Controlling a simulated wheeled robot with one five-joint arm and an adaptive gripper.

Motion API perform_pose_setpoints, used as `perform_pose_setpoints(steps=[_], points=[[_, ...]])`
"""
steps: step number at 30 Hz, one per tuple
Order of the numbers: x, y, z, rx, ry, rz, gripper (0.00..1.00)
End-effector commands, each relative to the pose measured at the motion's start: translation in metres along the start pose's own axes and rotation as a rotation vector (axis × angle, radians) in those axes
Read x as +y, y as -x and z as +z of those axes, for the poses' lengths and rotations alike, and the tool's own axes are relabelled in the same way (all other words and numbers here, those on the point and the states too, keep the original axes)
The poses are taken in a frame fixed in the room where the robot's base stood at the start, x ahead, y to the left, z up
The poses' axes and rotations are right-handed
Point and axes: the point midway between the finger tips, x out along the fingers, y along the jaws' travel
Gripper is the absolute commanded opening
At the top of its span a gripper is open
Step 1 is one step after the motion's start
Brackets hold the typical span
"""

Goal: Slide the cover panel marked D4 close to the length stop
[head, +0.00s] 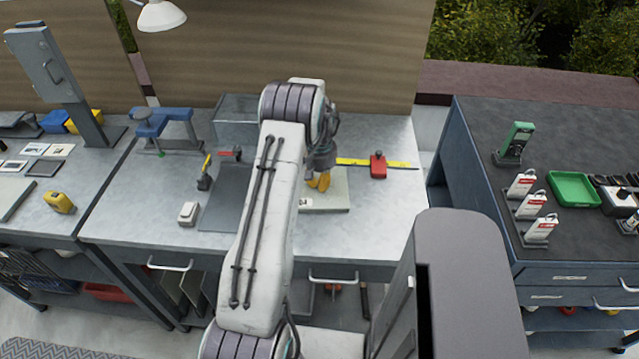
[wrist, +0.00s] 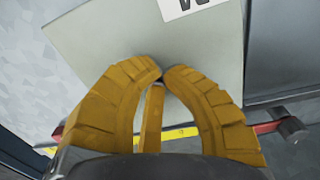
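A pale grey panel (head: 335,203) lies on the workbench under my gripper. Its white label is too small to read in the head view. In the wrist view the panel (wrist: 90,50) has a label (wrist: 185,7) cut off by the top edge, with part of a letter like a W or inverted M; I see no D4. My gripper (head: 320,181) has its yellow fingertips (wrist: 161,75) together over the panel, with nothing visible between them. Whether they touch it, I cannot tell. A red block (head: 378,165), apparently the length stop, sits on the yellow ruler (head: 402,164) to the right.
A dark grey plate (head: 222,200) lies left of the pale panel. A red-and-black lever (head: 230,153), a yellow-and-black tool (head: 205,172) and a small white box (head: 188,212) are nearby. My arm hides part of the bench.

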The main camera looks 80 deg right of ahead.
Motion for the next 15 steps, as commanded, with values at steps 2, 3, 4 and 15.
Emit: perform_pose_setpoints(steps=[2, 3, 4, 15], points=[[0.001, -0.002, 0.001, -0.004, 0.000, -0.001, 0.00], [0.001, -0.002, 0.001, -0.005, -0.001, -0.001, 0.00], [0.002, -0.003, 0.001, -0.005, -0.001, -0.001, 0.00], [0.015, -0.004, 0.001, -0.007, -0.002, -0.001, 0.00]])
